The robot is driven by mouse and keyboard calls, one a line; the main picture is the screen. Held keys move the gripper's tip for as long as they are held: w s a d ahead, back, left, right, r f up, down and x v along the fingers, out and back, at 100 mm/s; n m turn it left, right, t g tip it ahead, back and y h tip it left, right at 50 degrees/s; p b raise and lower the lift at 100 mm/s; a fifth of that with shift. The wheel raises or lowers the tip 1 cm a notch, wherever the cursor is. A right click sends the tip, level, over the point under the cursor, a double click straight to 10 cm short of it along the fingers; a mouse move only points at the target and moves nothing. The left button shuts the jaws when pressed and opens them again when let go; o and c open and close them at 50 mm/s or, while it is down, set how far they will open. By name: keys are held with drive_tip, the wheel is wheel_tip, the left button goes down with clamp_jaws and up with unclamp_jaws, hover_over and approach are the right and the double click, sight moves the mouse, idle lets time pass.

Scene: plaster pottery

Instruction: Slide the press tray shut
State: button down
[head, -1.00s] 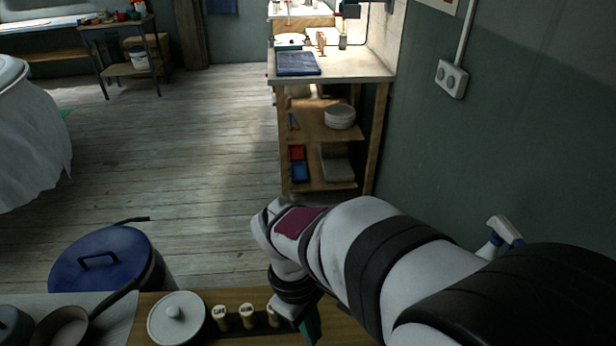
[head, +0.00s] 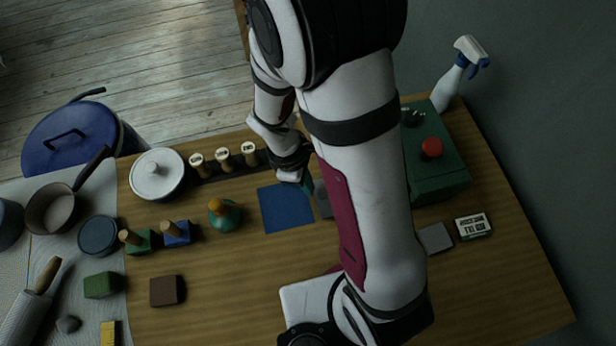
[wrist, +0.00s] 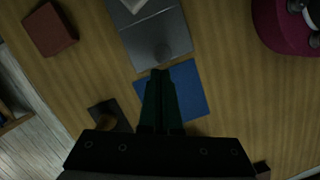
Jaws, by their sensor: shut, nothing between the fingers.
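The green press (head: 440,172) with a red button stands on the right of the table in the head view, partly behind my arm. A flat grey tray (head: 322,200) shows beside my arm, to the left of the press; my arm hides the stretch between them. In the wrist view the grey tray (wrist: 145,42) has a small round feature near its front edge. My gripper (wrist: 160,73) is shut and empty, its green fingertips right at that edge; I cannot tell whether they touch. It also shows in the head view (head: 308,189), partly hidden.
A blue mat (head: 284,208) lies under my fingers. A stamp rack (head: 222,163), a lidded white pot (head: 157,173) and a green-based stamp (head: 224,214) stand to the left. A spray bottle (head: 461,75) stands behind the press.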

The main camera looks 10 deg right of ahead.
drive_tip(key=shift+d, duration=0.1)
drive_tip(key=d, duration=1.3)
drive_tip(key=shift+s, duration=0.1)
drive_tip(key=a, duration=0.1)
drive_tip(key=w+a, duration=0.2)
drive_tip(key=shift+w+a+r, duration=0.1)
drive_tip(key=shift+a+r, duration=0.25)
drive_tip(key=shift+a, duration=0.05)
drive_tip(key=s+v, duration=0.1)
drive_tip(key=v, duration=0.9)
drive_tip(key=s+a+r+m+y, duration=0.2)
drive_tip(key=s+a+r+m, duration=0.1)
drive_tip(key=s+m, duration=0.4)
drive_tip(key=s+a+r+m+t+y, duration=0.1)
drive_tip(key=s+a+r+m+y, duration=0.1)
drive_tip(key=s+a+r+m, duration=0.2)
drive_tip(key=s+a+m, duration=0.1)
drive_tip(key=s+m, duration=0.2)
drive_tip(key=m, duration=0.4)
